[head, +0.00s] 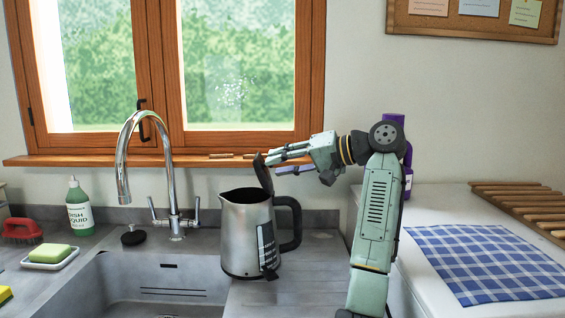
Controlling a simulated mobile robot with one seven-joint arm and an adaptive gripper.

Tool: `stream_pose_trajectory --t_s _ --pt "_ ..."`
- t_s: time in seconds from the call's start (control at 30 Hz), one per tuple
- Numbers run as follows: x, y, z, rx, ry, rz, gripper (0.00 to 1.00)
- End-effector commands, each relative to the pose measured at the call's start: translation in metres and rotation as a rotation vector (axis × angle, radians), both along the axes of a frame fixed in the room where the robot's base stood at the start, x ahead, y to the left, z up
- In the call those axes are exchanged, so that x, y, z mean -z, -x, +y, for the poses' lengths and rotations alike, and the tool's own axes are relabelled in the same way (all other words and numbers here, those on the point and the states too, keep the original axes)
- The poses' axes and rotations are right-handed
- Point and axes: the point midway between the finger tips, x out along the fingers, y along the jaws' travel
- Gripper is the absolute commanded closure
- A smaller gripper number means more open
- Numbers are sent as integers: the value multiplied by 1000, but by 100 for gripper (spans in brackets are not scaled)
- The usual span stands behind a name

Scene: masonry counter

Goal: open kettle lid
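The steel kettle (246,238) stands upright on the counter beside the sink, its black handle (291,225) to the right. Its dark lid (263,174) is raised and stands steeply tilted above the rim, so the kettle's mouth shows open. My gripper (272,165) reaches in from the right above the handle. Its two fingers are spread apart, with the tips close to the right side of the raised lid. I cannot tell whether they touch it. Nothing shows held between the fingers.
The tap (172,190) and sink (150,280) are left of the kettle. A purple bottle (396,119) is behind my arm. A checked cloth (482,262) lies right, near a wooden rack (530,204).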

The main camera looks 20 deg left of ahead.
Motion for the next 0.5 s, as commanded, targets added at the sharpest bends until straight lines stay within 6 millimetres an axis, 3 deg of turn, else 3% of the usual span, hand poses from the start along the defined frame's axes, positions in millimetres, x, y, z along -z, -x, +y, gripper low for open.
stream_pose_trajectory --t_s 0.17,0.5 --pt "0 0 0 1 0 0 61" --pt "-6 0 0 0 -4 -4 61"
